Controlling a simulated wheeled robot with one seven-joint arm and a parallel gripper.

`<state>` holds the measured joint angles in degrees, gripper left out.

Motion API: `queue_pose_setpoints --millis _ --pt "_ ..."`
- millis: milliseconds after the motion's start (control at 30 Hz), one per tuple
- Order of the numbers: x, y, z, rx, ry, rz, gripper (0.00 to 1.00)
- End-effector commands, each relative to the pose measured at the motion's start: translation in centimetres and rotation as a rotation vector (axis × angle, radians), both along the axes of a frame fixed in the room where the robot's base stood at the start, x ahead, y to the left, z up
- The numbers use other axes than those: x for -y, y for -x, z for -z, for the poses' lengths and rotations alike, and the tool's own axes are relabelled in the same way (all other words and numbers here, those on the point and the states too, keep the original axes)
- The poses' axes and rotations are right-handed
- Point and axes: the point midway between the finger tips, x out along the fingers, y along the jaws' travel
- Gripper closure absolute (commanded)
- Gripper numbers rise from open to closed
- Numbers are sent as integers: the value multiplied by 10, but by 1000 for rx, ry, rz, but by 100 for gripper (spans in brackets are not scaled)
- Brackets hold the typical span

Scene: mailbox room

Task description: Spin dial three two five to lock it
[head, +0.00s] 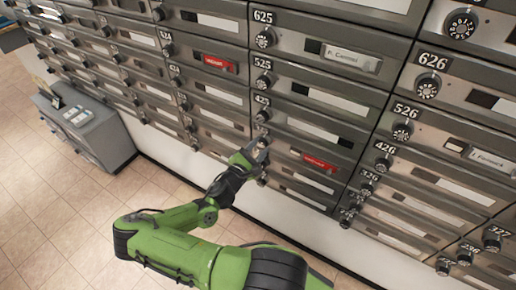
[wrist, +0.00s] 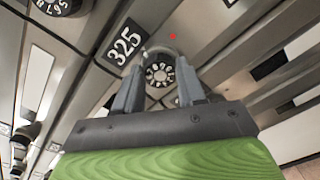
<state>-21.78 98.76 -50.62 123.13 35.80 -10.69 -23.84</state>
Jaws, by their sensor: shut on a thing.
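The dial of mailbox 325 (wrist: 160,73) shows in the wrist view, black with white numbers, right beside the "325" label (wrist: 124,42). My gripper (wrist: 160,82) has one finger on each side of this dial and is shut on it. In the head view my gripper (head: 258,150) reaches the mailbox wall just below the 425 dial (head: 262,116).
Rows of metal mailboxes with dials fill the wall, among them the 525 dial (head: 263,82) above and the 426 dial (head: 382,165) to the right. A grey cabinet (head: 85,130) stands at the left. The tiled floor (head: 50,215) is clear.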

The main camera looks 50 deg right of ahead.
Motion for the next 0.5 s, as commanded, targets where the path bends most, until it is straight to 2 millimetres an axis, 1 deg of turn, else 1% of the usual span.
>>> queue_pose_setpoints --millis 500 --pt "0 1 3 488 -45 2 91"
